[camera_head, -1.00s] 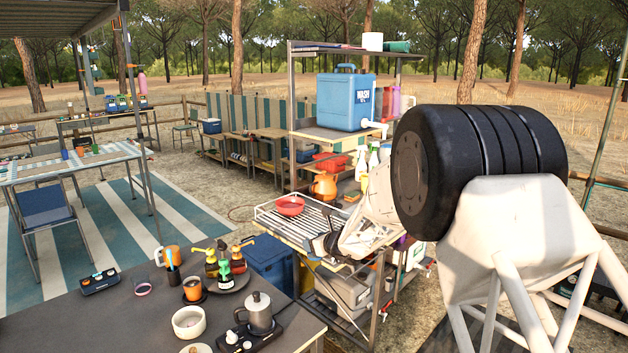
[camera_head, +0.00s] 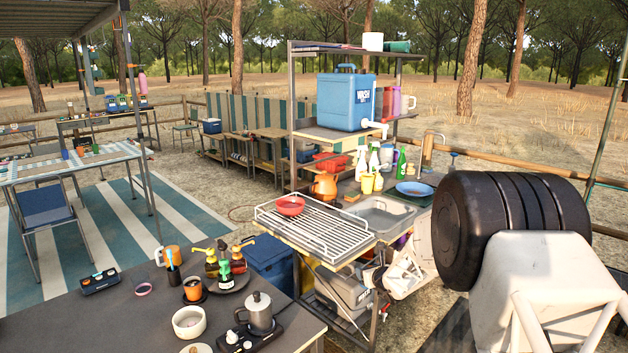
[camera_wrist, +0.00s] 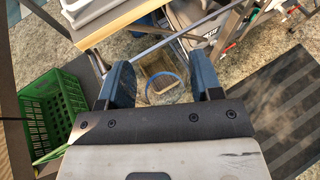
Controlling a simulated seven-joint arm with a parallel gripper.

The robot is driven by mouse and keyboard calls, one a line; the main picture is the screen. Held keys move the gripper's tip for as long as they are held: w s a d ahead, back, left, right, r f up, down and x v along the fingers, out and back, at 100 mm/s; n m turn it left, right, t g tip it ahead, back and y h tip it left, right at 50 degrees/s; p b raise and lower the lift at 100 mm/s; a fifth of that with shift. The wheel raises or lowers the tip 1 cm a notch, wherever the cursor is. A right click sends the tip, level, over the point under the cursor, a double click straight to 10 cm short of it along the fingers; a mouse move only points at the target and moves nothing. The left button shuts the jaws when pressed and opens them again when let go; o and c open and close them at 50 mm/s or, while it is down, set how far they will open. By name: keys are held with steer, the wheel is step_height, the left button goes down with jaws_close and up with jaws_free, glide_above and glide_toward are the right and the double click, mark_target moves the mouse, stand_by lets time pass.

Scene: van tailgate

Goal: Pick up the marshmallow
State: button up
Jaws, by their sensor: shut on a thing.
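My gripper (camera_wrist: 162,76) shows in the wrist view with two blue-grey fingers set wide apart. A see-through, round thing with a blue rim (camera_wrist: 163,87) sits between them; it looks like a clear cup, and the ground shows through it. The fingers are shut on it. In the head view my gripper (camera_head: 375,279) is small and dark, low beside the front of the sink stand, and what it holds is too small to make out. I cannot make out a marshmallow in either view.
The sink stand with a wire rack (camera_head: 313,228) and red bowl (camera_head: 290,206) is close to my gripper. The dark table (camera_head: 130,325) with a white bowl (camera_head: 188,321) and moka pot (camera_head: 260,312) is at front left. A green crate (camera_wrist: 52,108) shows in the wrist view.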

steer(key=shift+s+a+f, duration=0.25)
steer(key=shift+a+f, duration=0.1)
steer(key=shift+f, duration=0.35)
stand_by(0.3)
